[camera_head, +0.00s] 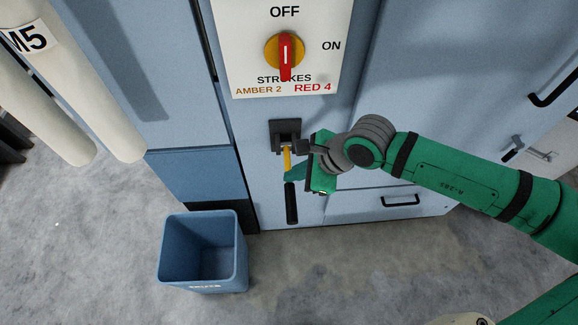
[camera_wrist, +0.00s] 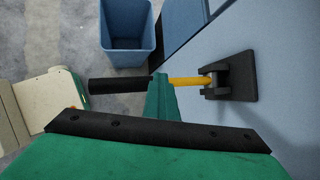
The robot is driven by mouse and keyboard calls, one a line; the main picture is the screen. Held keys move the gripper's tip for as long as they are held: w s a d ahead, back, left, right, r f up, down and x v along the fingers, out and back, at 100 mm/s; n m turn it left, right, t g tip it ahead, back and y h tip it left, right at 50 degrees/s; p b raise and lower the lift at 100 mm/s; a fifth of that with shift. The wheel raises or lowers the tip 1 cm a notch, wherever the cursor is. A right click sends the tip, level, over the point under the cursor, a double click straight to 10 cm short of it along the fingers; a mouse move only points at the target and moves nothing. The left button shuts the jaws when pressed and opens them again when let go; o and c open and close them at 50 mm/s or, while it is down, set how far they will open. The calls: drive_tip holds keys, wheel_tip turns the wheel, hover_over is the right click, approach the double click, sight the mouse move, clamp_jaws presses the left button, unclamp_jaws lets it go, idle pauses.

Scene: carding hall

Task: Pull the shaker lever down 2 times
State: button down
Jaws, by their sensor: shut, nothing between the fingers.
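The shaker lever has a yellow shaft (camera_head: 287,158) and a black grip (camera_head: 291,204). It comes out of a dark bracket (camera_head: 285,133) on the pale blue machine front. In the wrist view the shaft (camera_wrist: 188,81) and grip (camera_wrist: 118,85) stick out from the panel; its exact tilt is hard to tell. My gripper (camera_head: 294,174) is shut and empty. Its green fingertips cross in front of the lever where shaft meets grip, hiding that short part. They also show in the wrist view (camera_wrist: 160,95). Whether they touch the lever cannot be told.
A blue bin (camera_head: 203,252) stands on the concrete floor left of the lever. A red and yellow OFF/ON switch (camera_head: 285,51) is on the white panel above, marked AMBER 2 and RED 4. Black door handles (camera_head: 401,199) are at right.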

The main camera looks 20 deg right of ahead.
drive_tip(key=shift+a+f, duration=0.15)
drive_tip(key=shift+f, duration=0.1)
drive_tip(key=shift+s+d+f, duration=0.2)
drive_tip(key=shift+s+f, duration=0.1)
idle(0.5)
drive_tip(key=shift+s+a+f, duration=0.1)
drive_tip(key=shift+a+f, duration=0.1)
drive_tip(key=shift+f, duration=0.2)
idle(0.4)
drive_tip(key=shift+r, duration=0.15)
drive_tip(key=shift+w+r, duration=0.3)
drive_tip(key=shift+r, duration=0.1)
drive_tip(key=shift+w+d+r, duration=0.2)
drive_tip(key=shift+r, duration=0.4)
drive_tip(key=shift+w+d+r, duration=0.15)
drive_tip(key=shift+w+r, duration=0.05)
drive_tip(key=shift+r, duration=0.4)
drive_tip(key=shift+w+r, duration=0.15)
drive_tip(key=shift+r, duration=0.35)
drive_tip(key=shift+w+r, duration=0.15)
drive_tip(key=shift+r, duration=0.35)
drive_tip(key=shift+w+r, duration=0.25)
drive_tip(key=shift+r, duration=0.3)
drive_tip(key=shift+w+r, duration=0.2)
drive_tip(key=shift+r, duration=0.35)
drive_tip(key=shift+w+d, duration=0.1)
